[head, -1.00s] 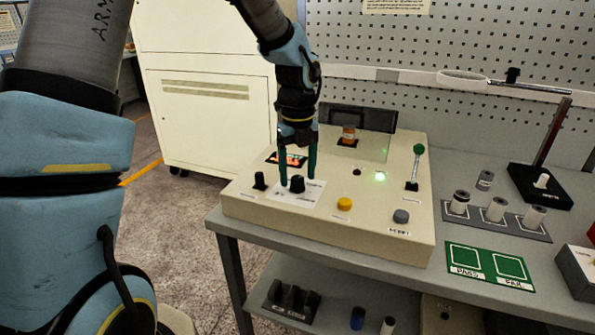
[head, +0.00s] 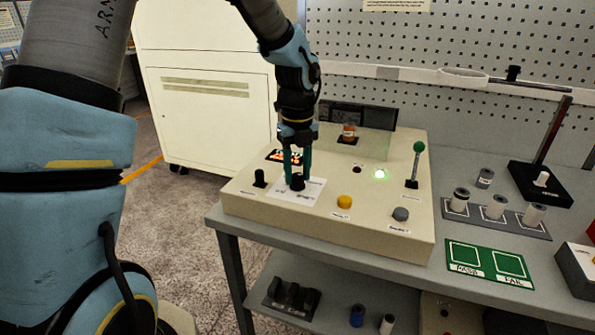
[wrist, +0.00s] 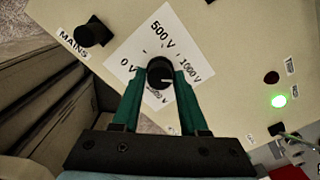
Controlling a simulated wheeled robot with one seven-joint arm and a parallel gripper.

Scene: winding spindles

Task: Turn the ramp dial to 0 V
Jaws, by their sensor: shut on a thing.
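The ramp dial is a black round knob (wrist: 158,66) on a white plate (wrist: 193,36) marked 0 V at left, 500 V at top and 1000 V at right in the wrist view. A pale pointer line on the knob seems to point right, towards the 1000 V side. My gripper (wrist: 160,76) is shut on the dial, with one green finger on each side. In the head view my gripper (head: 297,176) points straight down at the dial (head: 298,183), which the fingers partly hide.
The dial sits on a cream console (head: 345,222). A black MAINS switch (head: 260,178) is left of it. A yellow button (head: 344,201), a grey button (head: 401,214), a lit green lamp (head: 380,174) and a green-knobbed lever (head: 415,165) are to its right.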

